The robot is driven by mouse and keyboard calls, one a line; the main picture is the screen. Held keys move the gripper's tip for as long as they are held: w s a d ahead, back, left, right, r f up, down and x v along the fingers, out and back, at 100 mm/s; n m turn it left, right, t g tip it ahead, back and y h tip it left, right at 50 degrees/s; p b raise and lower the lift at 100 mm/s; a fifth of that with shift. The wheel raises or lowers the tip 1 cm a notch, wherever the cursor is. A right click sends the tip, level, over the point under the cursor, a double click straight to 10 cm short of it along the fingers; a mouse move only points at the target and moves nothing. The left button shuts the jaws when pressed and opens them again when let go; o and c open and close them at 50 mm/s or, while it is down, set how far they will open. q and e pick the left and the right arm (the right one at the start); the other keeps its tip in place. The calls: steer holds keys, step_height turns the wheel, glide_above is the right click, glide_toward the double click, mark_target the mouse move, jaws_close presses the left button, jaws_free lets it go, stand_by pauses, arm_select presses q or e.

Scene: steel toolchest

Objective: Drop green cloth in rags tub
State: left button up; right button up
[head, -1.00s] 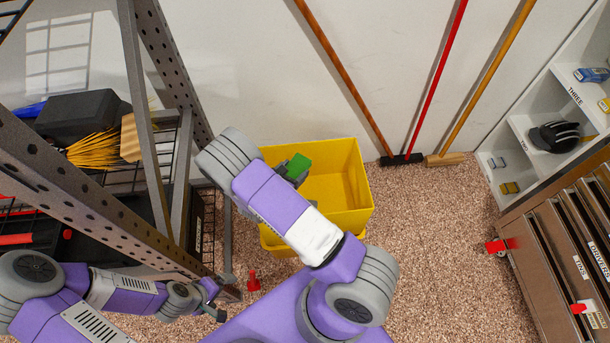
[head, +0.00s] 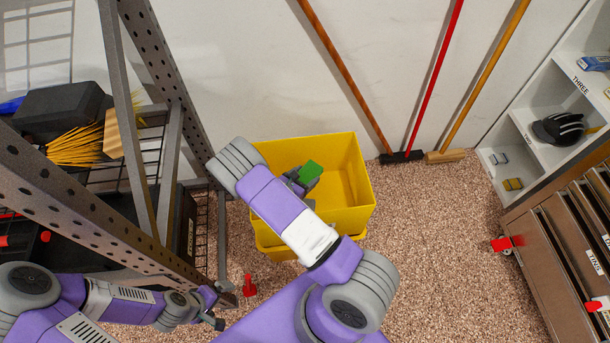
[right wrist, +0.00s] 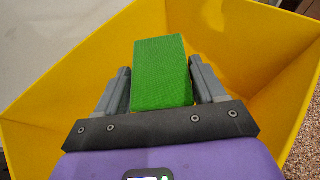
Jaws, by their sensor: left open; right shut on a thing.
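The green cloth (head: 310,173) shows as a small green block at the tip of my right gripper (head: 298,181). In the right wrist view the cloth (right wrist: 162,73) sits between the two grey fingers of my right gripper (right wrist: 163,85), which is shut on it. The yellow tub (head: 346,190) stands on the floor, and the cloth is over its open mouth; how far inside it is I cannot tell. The tub's yellow walls (right wrist: 245,45) surround the gripper in the right wrist view. My left gripper (head: 213,308) is open and empty at the lower left, away from the tub.
A metal shelf rack (head: 150,120) stands close left of the tub. A broom (head: 403,157) and a brush (head: 446,156) lean on the back wall. A drawer chest (head: 560,250) stands at the right. A small red object (head: 249,287) is on the speckled floor.

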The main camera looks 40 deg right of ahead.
steer(key=o, duration=1.1)
steer(key=shift+a, duration=0.1)
steer(key=p+v, duration=0.2)
steer(key=v, duration=0.5)
steer(key=shift+s+a, duration=0.15)
